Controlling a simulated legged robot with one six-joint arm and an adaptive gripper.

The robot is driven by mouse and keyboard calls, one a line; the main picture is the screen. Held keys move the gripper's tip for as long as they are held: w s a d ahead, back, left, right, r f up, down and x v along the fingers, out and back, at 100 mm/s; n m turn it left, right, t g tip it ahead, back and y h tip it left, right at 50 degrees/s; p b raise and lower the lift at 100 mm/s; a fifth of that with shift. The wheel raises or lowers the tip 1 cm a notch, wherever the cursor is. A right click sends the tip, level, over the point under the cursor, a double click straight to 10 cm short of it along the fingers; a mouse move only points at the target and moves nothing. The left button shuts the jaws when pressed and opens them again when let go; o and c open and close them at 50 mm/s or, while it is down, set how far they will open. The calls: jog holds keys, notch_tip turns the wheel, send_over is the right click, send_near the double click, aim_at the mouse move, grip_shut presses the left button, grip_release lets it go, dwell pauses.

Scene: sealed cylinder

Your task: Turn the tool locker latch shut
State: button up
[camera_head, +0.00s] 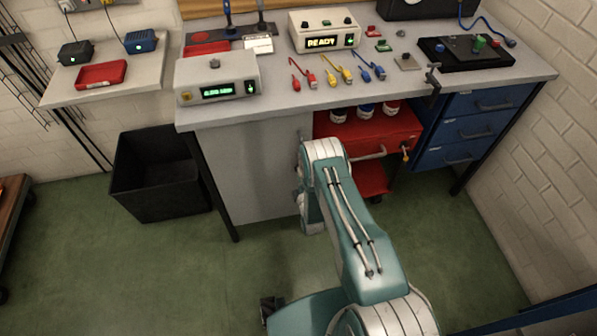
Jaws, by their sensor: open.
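A plain grey cabinet (262,178) stands under the left half of the workbench and looks like the tool locker. Its front looks flat and closed. I cannot make out a latch on it; my arm covers part of its right edge. My arm rises from the bottom right, bends at a white and teal joint in front of that edge, and drops down behind itself. My gripper is not visible; it may be hidden behind the arm.
A black open bin (160,188) stands left of the cabinet. Blue drawers (478,125) are beyond. Devices and coloured cables lie on the workbench (290,112). The green floor (180,262) is clear in front.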

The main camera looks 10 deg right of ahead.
jog(key=s, duration=1)
jog(key=shift+a, duration=0.15)
